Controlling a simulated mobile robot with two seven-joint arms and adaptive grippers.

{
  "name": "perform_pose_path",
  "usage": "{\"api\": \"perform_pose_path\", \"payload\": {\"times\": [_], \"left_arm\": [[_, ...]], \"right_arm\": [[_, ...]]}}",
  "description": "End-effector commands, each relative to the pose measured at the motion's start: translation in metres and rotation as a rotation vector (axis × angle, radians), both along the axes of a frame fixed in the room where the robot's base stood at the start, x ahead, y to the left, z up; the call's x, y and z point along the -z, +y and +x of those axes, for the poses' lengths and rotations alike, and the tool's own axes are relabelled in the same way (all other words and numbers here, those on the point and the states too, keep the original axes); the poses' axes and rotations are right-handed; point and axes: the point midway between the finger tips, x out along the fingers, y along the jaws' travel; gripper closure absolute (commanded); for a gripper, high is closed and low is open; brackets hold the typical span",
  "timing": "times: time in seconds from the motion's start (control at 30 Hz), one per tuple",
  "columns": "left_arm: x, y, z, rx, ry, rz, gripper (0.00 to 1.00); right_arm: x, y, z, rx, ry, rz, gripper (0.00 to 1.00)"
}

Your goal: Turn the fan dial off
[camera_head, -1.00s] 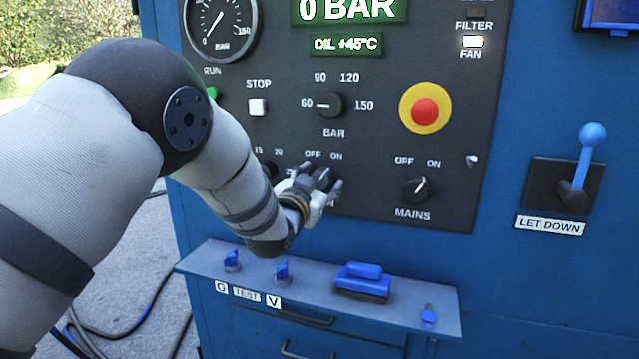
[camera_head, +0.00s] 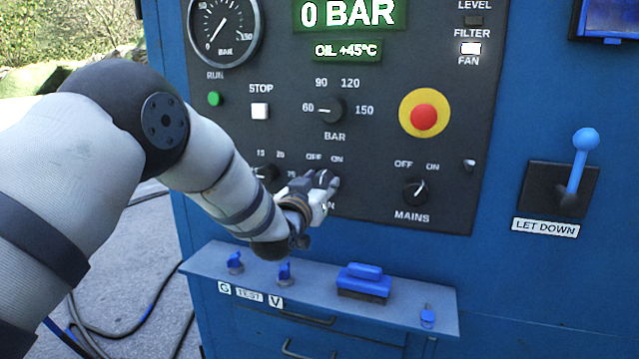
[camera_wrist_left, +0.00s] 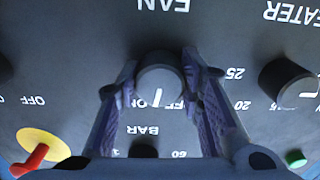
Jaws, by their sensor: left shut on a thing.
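The fan dial (camera_wrist_left: 158,78) is a dark round knob below the FAN lettering in the upside-down left wrist view. My right gripper is not in view.
The mains dial (camera_head: 415,191) is right of my gripper and the heater dial (camera_head: 266,172) is left. The pressure dial (camera_head: 329,110) and red emergency button (camera_head: 424,117) are above. A shelf (camera_head: 410,302) with blue items juts out below. The fan lamp (camera_head: 470,48) is lit white.

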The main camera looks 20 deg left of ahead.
Motion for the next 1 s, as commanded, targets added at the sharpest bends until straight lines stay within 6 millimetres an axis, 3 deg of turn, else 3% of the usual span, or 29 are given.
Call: {"api": "perform_pose_path", "payload": {"times": [0.5,1.0], "left_arm": [[-0.0007,-0.0009,-0.0003,0.0,0.017,-0.462,0.94],[0.0001,-0.002,-0.0002,0.0,0.026,-0.69,0.94]], "right_arm": [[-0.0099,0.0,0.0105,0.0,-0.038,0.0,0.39],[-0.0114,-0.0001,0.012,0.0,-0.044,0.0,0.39]]}}
